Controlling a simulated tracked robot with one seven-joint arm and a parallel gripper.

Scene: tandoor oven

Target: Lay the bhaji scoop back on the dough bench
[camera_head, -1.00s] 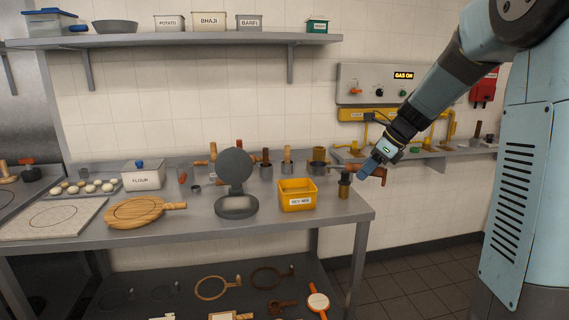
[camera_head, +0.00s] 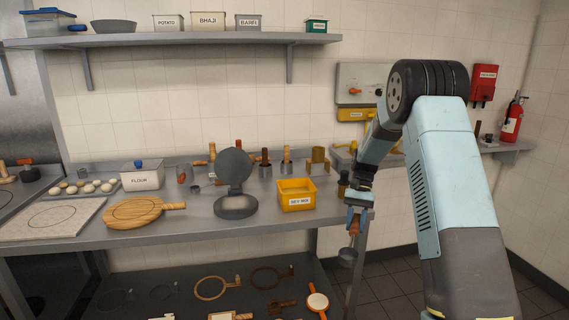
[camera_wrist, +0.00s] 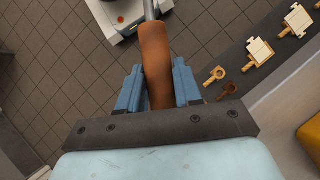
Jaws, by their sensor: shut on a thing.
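My gripper (camera_head: 355,214) is shut on the brown handle of the bhaji scoop (camera_head: 347,257). The scoop hangs below the gripper with its metal bowl downward, at the front right corner of the dough bench (camera_head: 185,226). In the head view it shows over the floor and a bench leg, and I cannot tell if it touches the edge. In the wrist view the handle (camera_wrist: 154,50) lies between the two blue fingers of my gripper (camera_wrist: 158,85). A metal shank runs off the top edge there, and the bowl is out of view.
A yellow bin (camera_head: 297,195), a round black press (camera_head: 236,205), a wooden board (camera_head: 140,212) and a flour box (camera_head: 143,176) stand on the bench. Several tools stand along its back. Free top lies along the front edge. A lower shelf (camera_head: 240,293) holds more tools.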

